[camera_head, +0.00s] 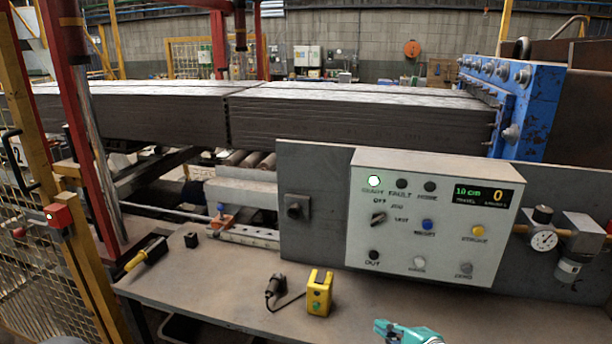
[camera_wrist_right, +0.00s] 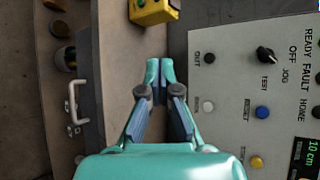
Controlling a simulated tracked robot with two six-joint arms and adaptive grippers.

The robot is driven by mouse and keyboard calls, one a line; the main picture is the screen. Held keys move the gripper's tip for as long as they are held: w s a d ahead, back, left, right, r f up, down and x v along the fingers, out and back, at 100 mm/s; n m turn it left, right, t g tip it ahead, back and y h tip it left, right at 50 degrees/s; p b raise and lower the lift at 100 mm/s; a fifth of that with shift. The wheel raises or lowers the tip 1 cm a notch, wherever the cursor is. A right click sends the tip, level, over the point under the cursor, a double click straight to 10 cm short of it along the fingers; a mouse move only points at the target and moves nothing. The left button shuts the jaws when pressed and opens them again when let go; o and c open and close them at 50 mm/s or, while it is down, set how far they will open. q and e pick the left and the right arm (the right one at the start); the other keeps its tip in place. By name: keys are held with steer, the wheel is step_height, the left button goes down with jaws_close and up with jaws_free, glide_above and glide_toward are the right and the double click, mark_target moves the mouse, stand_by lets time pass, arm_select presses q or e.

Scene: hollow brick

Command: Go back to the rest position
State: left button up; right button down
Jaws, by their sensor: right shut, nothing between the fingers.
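My right gripper (camera_head: 382,327) shows as a teal shape at the bottom edge of the head view, above the bench and below the control panel (camera_head: 356,245). In the right wrist view the gripper (camera_wrist_right: 159,66) has its fingertips together with nothing between them, apart from the panel (camera_wrist_right: 228,45) and the yellow box (camera_wrist_right: 150,12). My left gripper is not in view.
The yellow box (camera_head: 319,293) stands on the bench (camera_head: 215,290) with a black corded device (camera_head: 274,289) beside it. A yellow-handled tool (camera_head: 143,257) and a small black block (camera_head: 191,240) lie at the left. A pressure gauge (camera_head: 543,239) is right of the panel. The front-left bench is clear.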

steer(key=s+a+f+g, duration=0.1)
steer(key=s+f+g, duration=0.3)
steer(key=f, duration=0.7)
steer(key=s+a+f+g, duration=0.2)
steer(key=s+f, duration=0.5)
steer(key=f, duration=0.5)
steer(key=s+a+f+n+g+h, duration=0.1)
steer(key=s+f+n+g, duration=0.4)
steer(key=s+n, duration=0.9)
steer(key=shift+f+n, duration=0.4)
steer(key=shift+f, duration=1.3)
